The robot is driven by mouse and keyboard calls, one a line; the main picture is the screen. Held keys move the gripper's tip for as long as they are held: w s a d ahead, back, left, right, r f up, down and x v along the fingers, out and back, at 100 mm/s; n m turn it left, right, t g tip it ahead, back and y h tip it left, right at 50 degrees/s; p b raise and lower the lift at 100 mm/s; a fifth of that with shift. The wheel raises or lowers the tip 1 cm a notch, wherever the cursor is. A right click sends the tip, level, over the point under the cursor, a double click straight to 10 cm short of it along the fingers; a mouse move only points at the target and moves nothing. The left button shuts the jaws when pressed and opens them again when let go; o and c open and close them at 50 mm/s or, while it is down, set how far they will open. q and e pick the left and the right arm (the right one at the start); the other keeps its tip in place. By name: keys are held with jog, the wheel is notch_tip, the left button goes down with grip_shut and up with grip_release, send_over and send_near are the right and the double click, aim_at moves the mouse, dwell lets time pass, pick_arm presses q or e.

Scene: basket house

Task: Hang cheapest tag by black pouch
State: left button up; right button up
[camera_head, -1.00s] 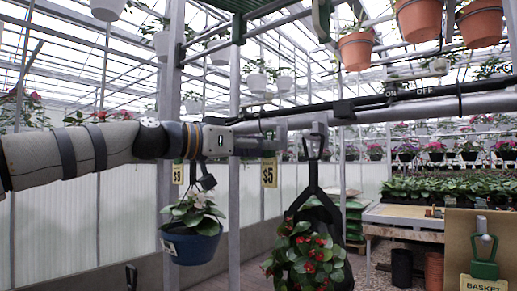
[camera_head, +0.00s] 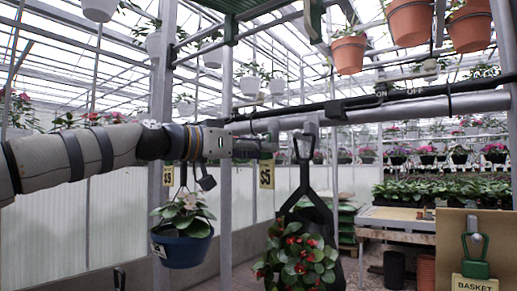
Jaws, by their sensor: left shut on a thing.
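My left gripper (camera_head: 270,142) reaches in from the left, just below the grey rail. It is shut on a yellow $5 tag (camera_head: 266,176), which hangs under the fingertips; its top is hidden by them. A black pouch (camera_head: 306,203) holding a red-flowered plant (camera_head: 299,258) hangs from the rail, close to the right of the tag and apart from it. Another yellow tag (camera_head: 168,176), its price hard to read, hangs farther left behind my arm. My right gripper is not in view.
A blue pot (camera_head: 182,249) with a pale-flowered plant hangs below my left arm. A board at right carries a green clip (camera_head: 475,249) over a BASKET label (camera_head: 474,284). Terracotta pots (camera_head: 349,52) hang above the rail (camera_head: 410,107).

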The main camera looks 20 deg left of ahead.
pick_arm(q)
jog(key=shift+f, duration=0.15)
jog(key=shift+w+f, duration=0.15)
jog(key=shift+f, duration=0.25)
dwell(0.4)
jog(key=o, duration=1)
jog(key=v, duration=1.2)
